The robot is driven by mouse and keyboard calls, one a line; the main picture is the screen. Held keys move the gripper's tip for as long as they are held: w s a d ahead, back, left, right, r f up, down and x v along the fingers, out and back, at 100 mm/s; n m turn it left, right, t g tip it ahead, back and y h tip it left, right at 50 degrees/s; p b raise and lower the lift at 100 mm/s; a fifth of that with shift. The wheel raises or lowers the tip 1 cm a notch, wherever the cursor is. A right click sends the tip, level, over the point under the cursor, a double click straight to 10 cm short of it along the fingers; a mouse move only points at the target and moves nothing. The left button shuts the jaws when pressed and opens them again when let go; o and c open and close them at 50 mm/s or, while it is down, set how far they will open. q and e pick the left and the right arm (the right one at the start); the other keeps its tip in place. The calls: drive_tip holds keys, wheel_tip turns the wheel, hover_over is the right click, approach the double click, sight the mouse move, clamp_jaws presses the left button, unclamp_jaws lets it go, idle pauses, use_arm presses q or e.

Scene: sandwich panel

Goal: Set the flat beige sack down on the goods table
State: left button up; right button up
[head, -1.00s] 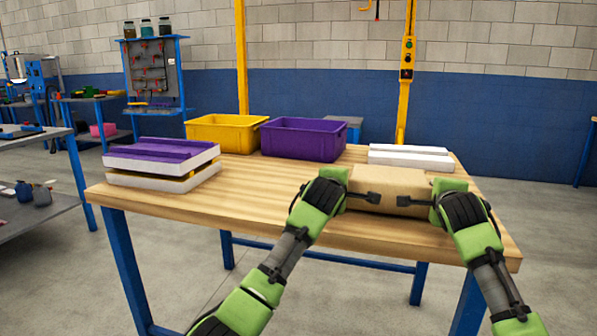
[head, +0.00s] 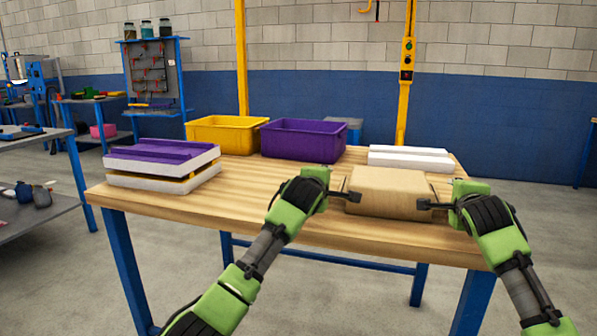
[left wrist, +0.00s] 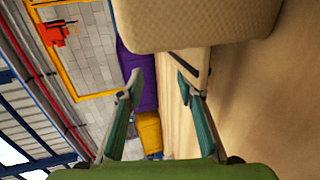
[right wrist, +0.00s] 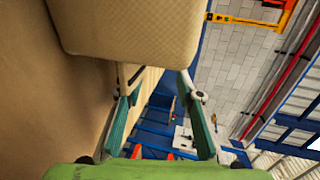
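The flat beige sack (head: 389,190) lies flat on the near right part of the wooden goods table (head: 250,196). It also fills the top of the left wrist view (left wrist: 195,25) and of the right wrist view (right wrist: 130,30). My left gripper (head: 343,195) is at the sack's left side and my right gripper (head: 428,204) at its right side. The fingers of the left gripper (left wrist: 159,85) and of the right gripper (right wrist: 155,85) are spread with nothing between them. Whether a fingertip still touches the sack is unclear.
White slabs (head: 410,158) lie behind the sack. A purple crate (head: 303,141) and a yellow crate (head: 226,133) stand at the table's back edge. A purple-topped white stack (head: 162,163) is at the left. The table's middle is clear.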

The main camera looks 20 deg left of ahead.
use_arm(q)
drive_tip(key=shift+s, duration=0.1)
drive_tip(key=v, duration=1.1)
drive_tip(key=shift+s+r, duration=0.1)
drive_tip(key=shift+s, duration=0.3)
use_arm(e)
drive_tip(key=v, duration=1.2)
drive_tip(key=shift+f, duration=0.1)
